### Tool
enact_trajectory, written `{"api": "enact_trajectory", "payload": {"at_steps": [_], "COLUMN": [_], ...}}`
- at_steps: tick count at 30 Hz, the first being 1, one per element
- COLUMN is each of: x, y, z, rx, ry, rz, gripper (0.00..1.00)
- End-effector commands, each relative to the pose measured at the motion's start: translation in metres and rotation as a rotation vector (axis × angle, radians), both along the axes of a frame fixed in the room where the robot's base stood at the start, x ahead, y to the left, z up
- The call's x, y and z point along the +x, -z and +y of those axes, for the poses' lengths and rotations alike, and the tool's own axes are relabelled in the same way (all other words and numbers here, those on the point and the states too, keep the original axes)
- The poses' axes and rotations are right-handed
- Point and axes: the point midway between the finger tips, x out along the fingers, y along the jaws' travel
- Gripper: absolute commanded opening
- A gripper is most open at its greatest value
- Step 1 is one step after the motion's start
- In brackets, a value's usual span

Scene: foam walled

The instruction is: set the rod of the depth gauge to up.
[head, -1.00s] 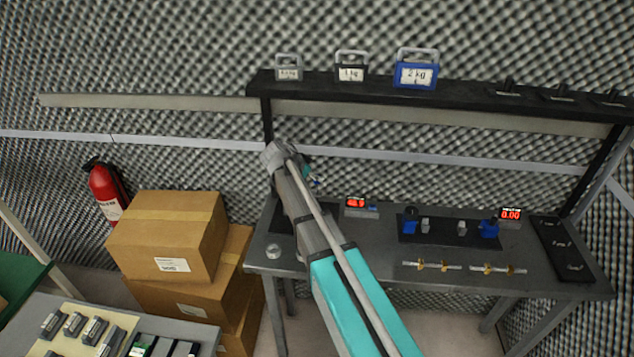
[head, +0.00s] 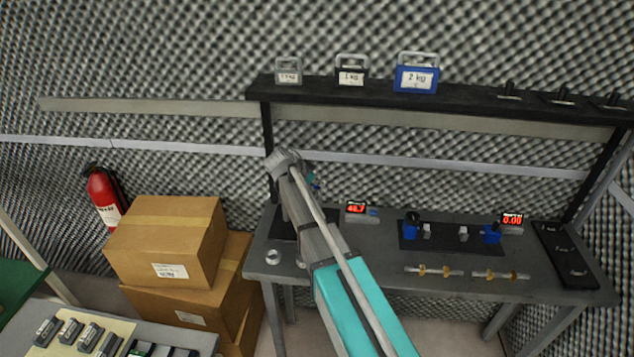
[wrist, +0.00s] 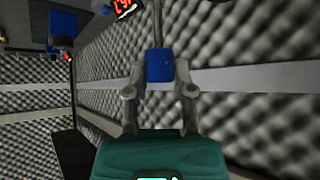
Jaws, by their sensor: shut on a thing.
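In the wrist view my gripper (wrist: 159,82) has its two fingers closed about a blue block (wrist: 159,65). A thin grey rod (wrist: 157,22) runs up the picture from behind this block. They seem to belong to the depth gauge, but its body is not clear to see. In the head view my arm hides the gauge and most of my gripper, above the left end of the bench (head: 262,262). A red display (head: 356,208) just right of my arm reads about 48.7. Part of a red display (wrist: 125,7) also shows at the top of the wrist view.
Blue fixtures (head: 410,231) and a second display (head: 512,219) reading 0.00 stand right on the bench. Brass-fitted rods (head: 434,271) lie in front. A shelf (head: 470,97) with weights runs above. Cardboard boxes (head: 165,240) stand left of the bench.

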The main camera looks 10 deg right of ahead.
Motion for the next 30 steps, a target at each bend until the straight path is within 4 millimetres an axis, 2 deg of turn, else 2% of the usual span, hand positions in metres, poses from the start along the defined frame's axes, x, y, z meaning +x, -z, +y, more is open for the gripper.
{"api": "enact_trajectory", "payload": {"at_steps": [8, 18, 27, 28, 30], "x": [0.0, 0.0, 0.001, 0.001, 0.001], "y": [0.0, -0.016, -0.016, -0.016, -0.016], "z": [0.0, 0.0, 0.0, 0.0, 0.0], "rx": [0.0, -0.001, -0.004, -0.004, -0.004], "ry": [0.0, 0.0, -0.001, -0.001, -0.001], "rz": [0.0, 0.0, -0.002, -0.002, -0.002], "gripper": [0.0, 0.0, 0.0, 0.35, 0.48]}}
